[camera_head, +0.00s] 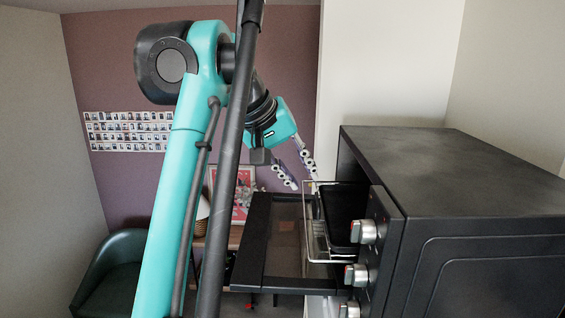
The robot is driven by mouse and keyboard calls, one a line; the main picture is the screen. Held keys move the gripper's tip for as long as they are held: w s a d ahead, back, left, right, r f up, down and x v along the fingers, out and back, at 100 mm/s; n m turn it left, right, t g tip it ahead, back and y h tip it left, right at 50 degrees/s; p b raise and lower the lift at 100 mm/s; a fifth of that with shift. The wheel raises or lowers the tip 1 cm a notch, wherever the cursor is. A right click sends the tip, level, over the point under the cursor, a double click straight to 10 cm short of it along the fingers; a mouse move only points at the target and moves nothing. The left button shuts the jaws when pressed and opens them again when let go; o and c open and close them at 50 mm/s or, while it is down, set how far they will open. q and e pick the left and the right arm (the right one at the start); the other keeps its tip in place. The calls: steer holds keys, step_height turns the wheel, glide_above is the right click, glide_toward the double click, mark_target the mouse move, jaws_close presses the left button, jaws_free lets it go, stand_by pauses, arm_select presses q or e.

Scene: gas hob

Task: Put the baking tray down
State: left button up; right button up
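A dark flat panel that looks like the baking tray (342,212) sits in the mouth of the black oven (470,172), beside a shiny wire rack (306,225). The tray is partly hidden by the oven's front, and I cannot tell if it rests on the rack. My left gripper (298,175) hangs above and just left of the rack, its two fingers spread. It is open, and nothing shows between the fingers. My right gripper is not in view.
The oven door (254,245) is open and sticks out to the left. Several knobs (362,231) line the oven front. The oven's top (450,155) is clear. A dark green chair (112,275) and a framed picture (243,195) are behind.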

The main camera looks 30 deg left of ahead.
arm_select(q)
steer(key=shift+v, duration=1.85)
